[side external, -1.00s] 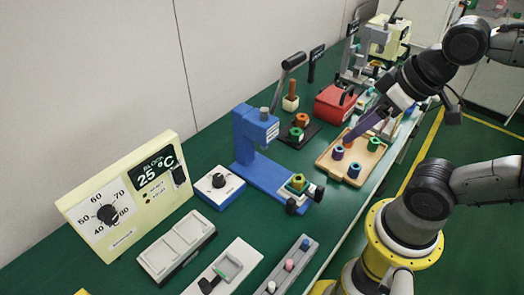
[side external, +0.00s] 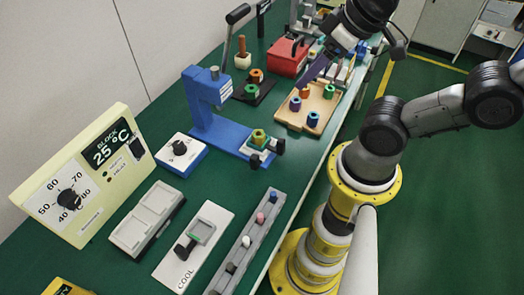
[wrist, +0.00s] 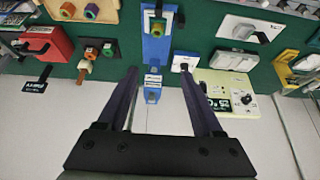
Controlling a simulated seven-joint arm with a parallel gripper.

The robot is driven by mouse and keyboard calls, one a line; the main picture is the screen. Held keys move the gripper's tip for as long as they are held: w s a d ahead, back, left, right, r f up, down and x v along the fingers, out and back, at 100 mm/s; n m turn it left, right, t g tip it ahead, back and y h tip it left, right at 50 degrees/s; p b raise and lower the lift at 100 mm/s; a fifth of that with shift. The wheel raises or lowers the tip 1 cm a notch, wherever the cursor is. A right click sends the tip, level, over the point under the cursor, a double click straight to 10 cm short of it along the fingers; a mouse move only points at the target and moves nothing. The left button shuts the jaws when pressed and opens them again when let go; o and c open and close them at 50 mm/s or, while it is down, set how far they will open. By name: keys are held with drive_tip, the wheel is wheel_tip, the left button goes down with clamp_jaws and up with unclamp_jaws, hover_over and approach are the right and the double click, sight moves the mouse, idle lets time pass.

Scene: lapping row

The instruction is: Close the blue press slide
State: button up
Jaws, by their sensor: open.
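The blue press (side external: 207,100) stands on the green bench in the side view. Its blue slide (side external: 230,139) sticks out to the front right, clear of the upright. A yellow and green part (side external: 258,137) sits at the slide's outer end, beside black knobs (side external: 280,146). In the wrist view the slide (wrist: 157,50) shows with the part (wrist: 157,29) near the top of the picture. My gripper (wrist: 159,72) is open and empty, its dark purple fingers apart. In the side view my gripper (side external: 304,84) appears over the wooden tray, apart from the slide; its fingers overlap there.
The wooden tray (side external: 290,118) holds several coloured parts beyond the slide. A black stand (side external: 250,98) with two parts and a red box (side external: 287,57) stand behind. A white dial box (side external: 181,153) sits left of the press. A grey rail (side external: 246,245) lies nearer the camera.

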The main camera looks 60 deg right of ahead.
drive_tip(key=shift+c, duration=0.4)
drive_tip(key=n+g+h, duration=0.3)
drive_tip(key=n+g, duration=0.2)
drive_tip(key=n, duration=1.1)
hover_over(253, 157)
wheel_tip(253, 157, down, 8)
drive_tip(key=a+f+n+h, duration=0.2)
drive_tip(key=a+f, duration=0.3)
drive_tip(key=f, duration=0.1)
drive_tip(key=shift+g+y, duration=0.3)
drive_tip(key=x, duration=1.3)
drive_tip(key=shift+s, duration=0.1)
clamp_jaws()
